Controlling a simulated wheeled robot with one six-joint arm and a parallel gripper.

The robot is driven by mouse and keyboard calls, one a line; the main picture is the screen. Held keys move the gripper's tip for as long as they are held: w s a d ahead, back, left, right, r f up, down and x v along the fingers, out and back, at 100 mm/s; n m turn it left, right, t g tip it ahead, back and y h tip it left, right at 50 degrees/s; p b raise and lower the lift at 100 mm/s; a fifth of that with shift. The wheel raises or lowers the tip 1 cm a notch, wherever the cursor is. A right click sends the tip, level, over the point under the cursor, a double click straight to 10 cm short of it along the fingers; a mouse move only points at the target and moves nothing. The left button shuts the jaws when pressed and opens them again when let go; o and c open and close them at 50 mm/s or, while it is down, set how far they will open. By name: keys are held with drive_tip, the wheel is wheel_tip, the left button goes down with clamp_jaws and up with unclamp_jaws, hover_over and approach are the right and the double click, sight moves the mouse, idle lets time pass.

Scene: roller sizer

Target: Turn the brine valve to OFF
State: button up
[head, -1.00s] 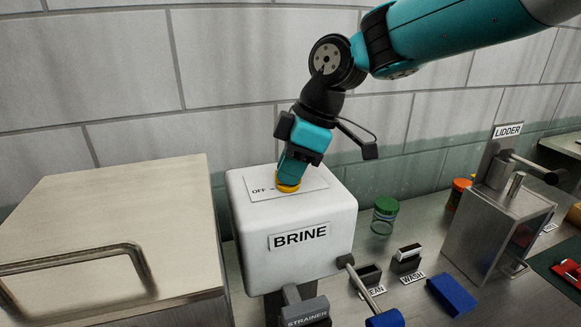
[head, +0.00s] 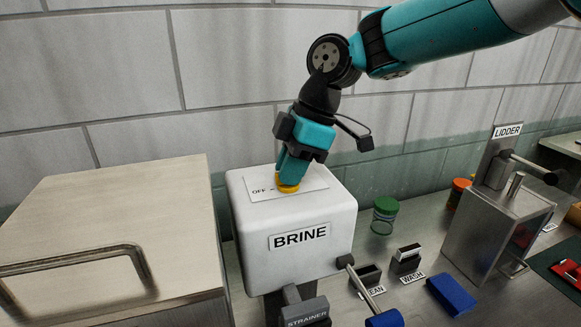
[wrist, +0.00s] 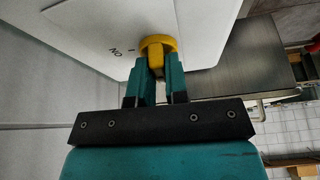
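The white brine box (head: 294,222) stands in the middle of the head view, with a BRINE label on its front. The yellow brine valve knob (head: 288,188) sits on its top plate, to the right of the OFF mark (head: 259,191). My gripper (head: 287,180) points down onto the knob. In the wrist view the two teal fingers (wrist: 154,82) stand on either side of the yellow knob's raised bar (wrist: 155,58) and appear closed on it. The wrist view also shows the ON mark (wrist: 116,52) on the plate. The knob's pointer is largely hidden by the fingers.
A metal box with a bar handle (head: 100,265) stands close on the left. A lever with a blue grip (head: 385,318) sticks out at the brine box's front right. A green-lidded jar (head: 385,215) and the lidder (head: 495,220) stand to the right. The tiled wall is behind.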

drive_tip(key=o, duration=0.4)
drive_tip(key=p+v, duration=0.5)
drive_tip(key=v, duration=1.2)
drive_tip(key=shift+r+p, duration=0.2)
drive_tip(key=shift+p, duration=0.15)
drive_tip(key=s+d+f+m+b, duration=0.2)
drive_tip(key=s+f+m+b, duration=0.1)
drive_tip(key=s+f, duration=0.4)
drive_tip(key=s+d+f+m+b, duration=0.2)
drive_tip(key=s+f+m+b, duration=0.2)
drive_tip(key=s+f, duration=0.4)
drive_tip(key=s+d+f+m+t+b, duration=0.1)
drive_tip(key=s+d+f+m+b, duration=0.1)
drive_tip(key=s+f+m+b, duration=0.2)
drive_tip(key=s+f+m, duration=0.2)
drive_tip(key=s+f, duration=0.2)
drive_tip(key=shift+s+d, duration=0.3)
drive_tip(key=shift+s, duration=0.05)
